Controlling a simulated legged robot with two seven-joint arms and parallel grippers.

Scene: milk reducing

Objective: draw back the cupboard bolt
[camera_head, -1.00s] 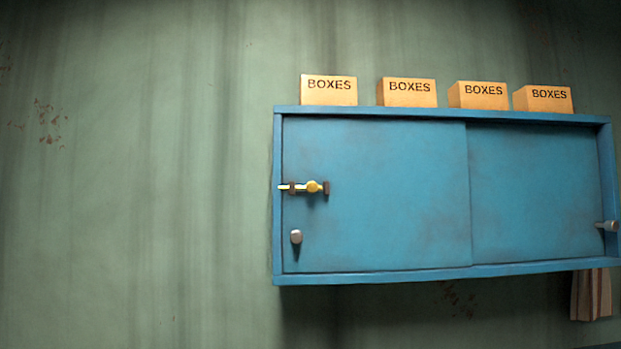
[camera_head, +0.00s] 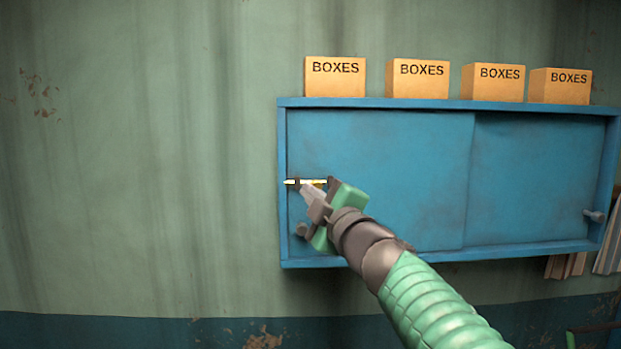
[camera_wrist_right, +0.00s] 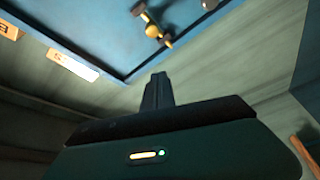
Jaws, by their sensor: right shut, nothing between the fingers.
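The blue cupboard (camera_head: 400,140) hangs on the wall and has two sliding doors. Its yellow bolt (camera_head: 291,182) is at the left edge of the left door, its end reaching over the cupboard's left frame. My right gripper (camera_head: 308,190) is shut and empty just in front of the bolt and hides its knob in the head view. In the right wrist view the bolt's round yellow knob (camera_wrist_right: 152,31) shows between two dark brackets, beyond the shut fingers (camera_wrist_right: 157,90) and apart from them in the picture. My left gripper is out of view.
Several yellow boxes (camera_head: 335,77) stand on the cupboard top. A grey door knob (camera_head: 301,230) is below the bolt, partly beside my gripper; another knob (camera_head: 594,215) is at the right. Books (camera_head: 566,265) show below right. The wall left of the cupboard is clear.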

